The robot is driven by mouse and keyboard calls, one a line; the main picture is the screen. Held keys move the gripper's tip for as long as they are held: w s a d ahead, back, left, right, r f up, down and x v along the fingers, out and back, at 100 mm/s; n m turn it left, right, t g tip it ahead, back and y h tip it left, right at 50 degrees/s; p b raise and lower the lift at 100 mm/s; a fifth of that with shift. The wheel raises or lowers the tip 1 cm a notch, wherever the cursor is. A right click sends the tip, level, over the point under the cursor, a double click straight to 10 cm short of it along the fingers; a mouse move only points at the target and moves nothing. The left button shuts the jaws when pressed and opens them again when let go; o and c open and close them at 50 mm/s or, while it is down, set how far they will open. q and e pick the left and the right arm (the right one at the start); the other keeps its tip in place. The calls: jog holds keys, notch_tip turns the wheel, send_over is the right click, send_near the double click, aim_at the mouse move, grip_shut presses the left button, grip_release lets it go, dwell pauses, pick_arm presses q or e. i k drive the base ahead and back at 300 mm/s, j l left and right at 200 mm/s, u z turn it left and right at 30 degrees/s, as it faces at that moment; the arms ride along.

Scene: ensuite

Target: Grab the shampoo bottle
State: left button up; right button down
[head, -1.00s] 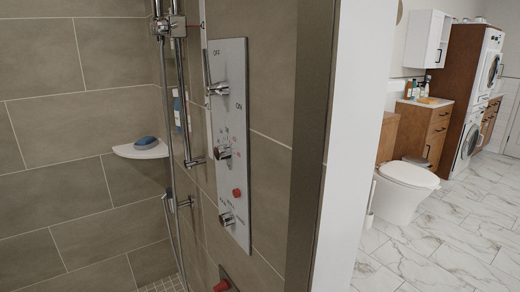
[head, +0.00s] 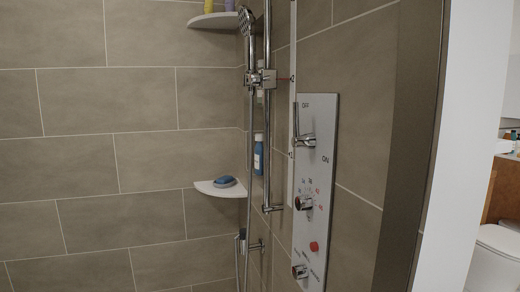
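A blue bottle with a pale label (head: 258,157) stands upright by the shower corner, partly behind the chrome rail; what it rests on is hard to tell. Above it, another pale bottle (head: 260,95) is mostly hidden by the rail fitting. On the upper corner shelf (head: 213,21) stand the lower parts of a yellow bottle (head: 208,6) and a purple bottle (head: 229,5), cut off by the top edge. I cannot tell which bottle is the shampoo. Neither of my grippers is in view.
The shower rail (head: 267,130), hose and control panel (head: 314,190) stand out from the right wall. A white wall edge (head: 470,150) and toilet (head: 497,258) are on the right.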

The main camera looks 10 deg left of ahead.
aim_at(258, 151)
jog(key=u, duration=1.2)
jog(key=i+j, duration=0.1)
jog(key=i, duration=0.75)
jog(key=i+u, duration=0.3)
jog(key=i, duration=0.2)
jog(key=i+l+u, duration=0.25)
jog(key=i, duration=0.25)
jog(key=i+j+u, duration=0.15)
jog(key=i+u, duration=0.2)
jog(key=i, duration=0.15)
jog(key=i+u, duration=0.4)
jog(key=i+z, duration=0.3)
jog(key=i+j+z, duration=0.3)
jog(key=l+z, duration=0.1)
jog(key=z, duration=3.3)
